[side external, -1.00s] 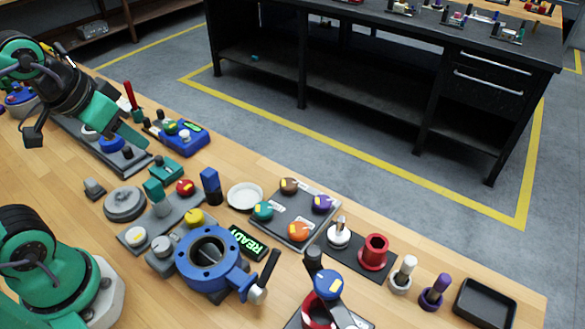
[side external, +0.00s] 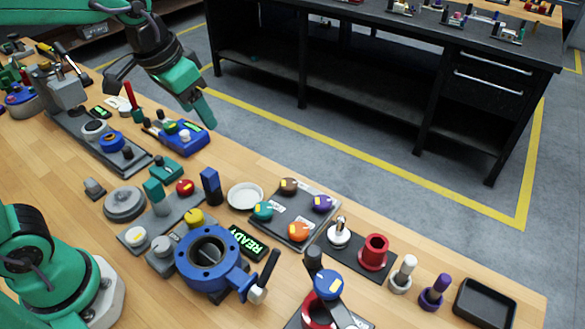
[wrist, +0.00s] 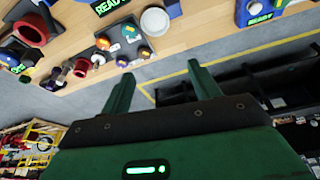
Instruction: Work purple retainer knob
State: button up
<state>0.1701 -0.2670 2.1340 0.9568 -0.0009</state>
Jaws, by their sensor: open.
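A purple knob (side external: 322,203) with a yellow mark sits at the far right corner of a grey plate (side external: 282,226) in the side view, with brown, teal and orange knobs on the same plate. It also shows small in the wrist view (wrist: 122,61). A separate purple knob on a post (side external: 434,292) stands farther right by the bench edge. My gripper (side external: 207,119) is high to the left of the plate, apart from everything. In the wrist view its two green fingers (wrist: 163,76) are spread with nothing between them.
A white dish (side external: 244,196) lies left of the plate. A red cup (side external: 374,251) and a metal-topped post stand right of it. A blue valve body (side external: 208,257) with a black handle is in front. A black tray (side external: 485,302) is at the right end.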

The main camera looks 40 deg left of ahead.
jog(key=w+d+f+m+g, duration=0.2)
jog(key=w+d+f, duration=0.3)
jog(key=w+d, duration=0.4)
jog(key=m+g, duration=0.1)
jog(key=g, duration=0.1)
send_over(322, 201)
jog(key=shift+y, duration=0.3)
notch_tip(322, 201, down, 10)
jog(key=shift+a+f, duration=0.1)
jog(key=shift+a, duration=0.05)
jog(key=shift+f, duration=0.2)
jog(key=shift+m, duration=0.3)
jog(key=shift+f, duration=3.85)
jog(key=shift+c, duration=0.2)
jog(key=c, duration=0.9)
